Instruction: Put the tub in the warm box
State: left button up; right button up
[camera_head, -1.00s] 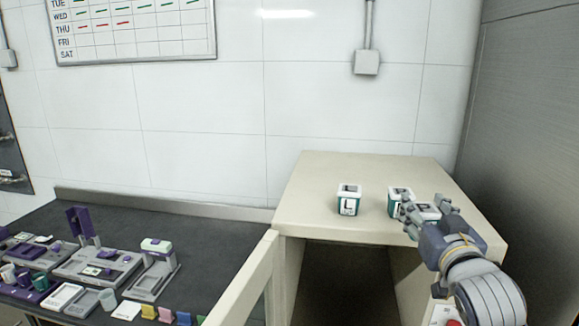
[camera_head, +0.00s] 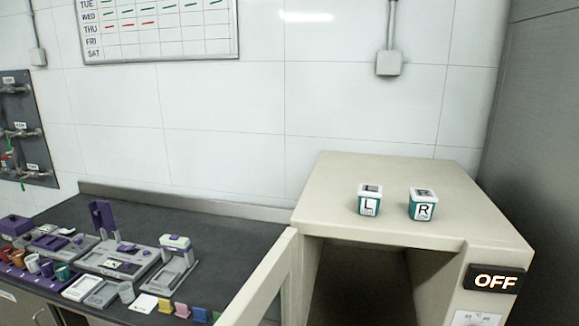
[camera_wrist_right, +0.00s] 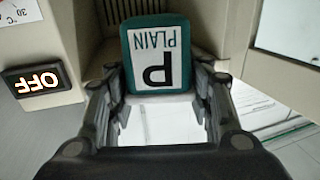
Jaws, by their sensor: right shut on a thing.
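The tub (camera_wrist_right: 158,55), teal with a white label reading "P PLAIN", is held between the fingers of my right gripper (camera_wrist_right: 158,82) in the right wrist view. That gripper is shut on it. The warm box is the beige cabinet (camera_head: 330,180) at the right of the head view. Its front is open and dark inside, with the door (camera_head: 262,285) swung out to the left. In the right wrist view, the box front (camera_wrist_right: 55,35) is beside the tub on the left. Neither gripper shows in the head view.
Two teal and white tubs, "L" (camera_head: 369,200) and "R" (camera_head: 422,205), stand on the box top. An "OFF" display (camera_head: 495,280) is on the box front. A dark bench (camera_head: 190,215) with devices and small containers is on the left. A grey wall closes the right side.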

jog(key=shift+s+a+f, duration=0.1)
jog(key=shift+s+f, duration=0.3)
jog(key=shift+s, duration=0.2)
jog(key=s+f, duration=0.2)
jog(key=s, duration=0.5)
jog(key=shift+s+f, duration=0.15)
jog(key=shift+f, duration=0.1)
